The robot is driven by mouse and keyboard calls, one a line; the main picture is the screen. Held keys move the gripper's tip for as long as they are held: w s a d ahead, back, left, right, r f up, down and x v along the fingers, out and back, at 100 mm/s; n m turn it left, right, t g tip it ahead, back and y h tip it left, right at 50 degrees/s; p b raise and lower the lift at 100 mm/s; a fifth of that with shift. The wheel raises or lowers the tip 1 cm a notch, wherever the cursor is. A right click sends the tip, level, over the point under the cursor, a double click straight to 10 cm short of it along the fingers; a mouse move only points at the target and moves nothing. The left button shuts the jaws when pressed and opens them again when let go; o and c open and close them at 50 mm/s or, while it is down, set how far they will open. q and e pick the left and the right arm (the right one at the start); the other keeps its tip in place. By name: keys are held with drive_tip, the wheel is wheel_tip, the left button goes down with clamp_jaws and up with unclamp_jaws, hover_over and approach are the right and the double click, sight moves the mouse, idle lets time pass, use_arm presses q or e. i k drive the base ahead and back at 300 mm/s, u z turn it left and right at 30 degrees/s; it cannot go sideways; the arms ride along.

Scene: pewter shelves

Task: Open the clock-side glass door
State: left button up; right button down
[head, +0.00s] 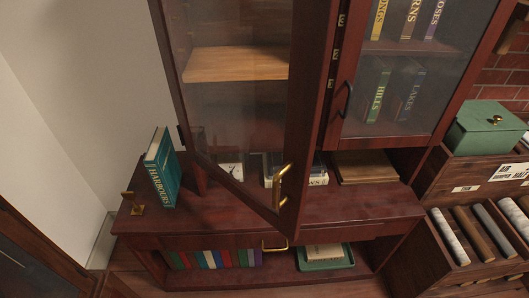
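The cabinet has two glass doors. The left glass door (184,100) has a dark red wood frame and a brass handle (280,187) low on its right stile. Its bottom edge slants out toward me, so it stands swung out from the cabinet front. A wooden shelf (235,64) shows through its pane. The right glass door (433,123) has a dark handle (346,100) and looks closed, with several books behind its pane. Neither of my grippers is in view.
A teal book (163,168) stands on the ledge (230,217) at left, beside a small brass-coloured object (131,203). Below are a row of books (214,259) and a green tray (325,263). A green box (486,128) and rolls (470,235) are at right.

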sight(313, 22)
drive_tip(key=u, duration=2.75)
drive_tip(key=k, duration=0.9)
drive_tip(key=z, duration=1.5)
